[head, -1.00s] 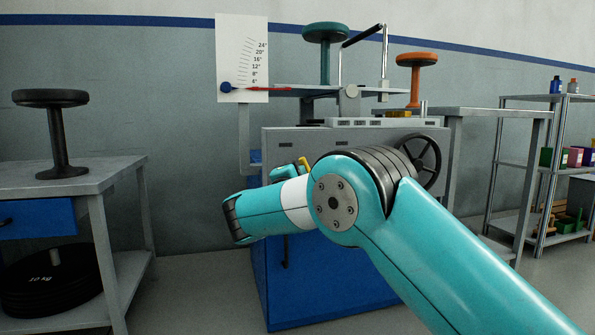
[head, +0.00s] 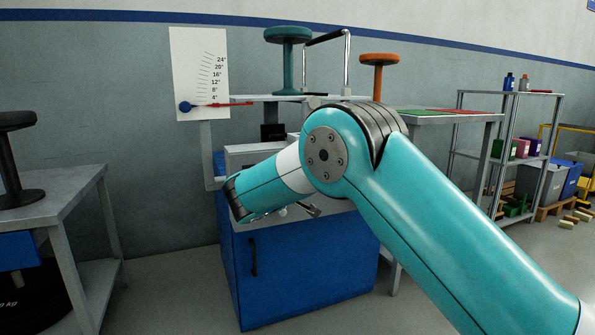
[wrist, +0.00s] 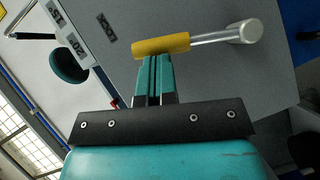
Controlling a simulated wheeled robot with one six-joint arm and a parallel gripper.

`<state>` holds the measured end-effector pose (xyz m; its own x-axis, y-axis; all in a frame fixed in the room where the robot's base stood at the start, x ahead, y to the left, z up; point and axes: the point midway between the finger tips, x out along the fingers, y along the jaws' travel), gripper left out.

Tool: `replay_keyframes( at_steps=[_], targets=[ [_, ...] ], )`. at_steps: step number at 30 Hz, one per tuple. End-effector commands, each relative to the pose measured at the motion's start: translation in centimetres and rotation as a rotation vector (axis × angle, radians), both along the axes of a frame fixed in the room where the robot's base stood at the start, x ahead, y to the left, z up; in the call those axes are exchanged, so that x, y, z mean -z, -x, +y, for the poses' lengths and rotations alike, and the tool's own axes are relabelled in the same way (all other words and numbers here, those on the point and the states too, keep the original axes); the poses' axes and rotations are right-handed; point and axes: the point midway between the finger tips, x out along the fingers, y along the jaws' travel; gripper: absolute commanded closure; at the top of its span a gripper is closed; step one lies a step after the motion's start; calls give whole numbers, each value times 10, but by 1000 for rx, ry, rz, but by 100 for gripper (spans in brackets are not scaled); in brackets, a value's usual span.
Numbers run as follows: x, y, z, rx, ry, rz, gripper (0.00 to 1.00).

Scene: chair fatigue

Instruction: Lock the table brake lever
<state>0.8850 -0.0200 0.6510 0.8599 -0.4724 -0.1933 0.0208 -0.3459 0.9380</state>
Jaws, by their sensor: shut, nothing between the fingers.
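In the wrist view, the brake lever has a yellow grip (wrist: 162,46) on a silver rod (wrist: 212,36) that ends in a round metal pivot on a grey panel (wrist: 225,80). My gripper (wrist: 155,60) has its teal fingers closed together and empty. The fingertips are right at the lower side of the yellow grip; I cannot tell whether they touch it. A small dark label (wrist: 107,27), which seems to read LOCK, is on the panel left of the grip. In the head view, my own arm hides the yellow grip and most of the gripper.
The blue cabinet (head: 300,268) of the machine stands beyond my arm. A teal stool (head: 288,55) stands on the table above it, beside a white angle scale (head: 200,75). A grey workbench (head: 50,210) is at left, shelves (head: 505,95) at right. Floor is open between bench and cabinet.

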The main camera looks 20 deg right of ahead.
Motion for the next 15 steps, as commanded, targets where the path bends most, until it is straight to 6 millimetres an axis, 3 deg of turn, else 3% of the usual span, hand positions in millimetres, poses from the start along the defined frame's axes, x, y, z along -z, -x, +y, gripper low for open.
replay_keyframes(
  at_steps=[15],
  targets=[
    [1,-2,-1,-22,-209,14,100]
  ],
)
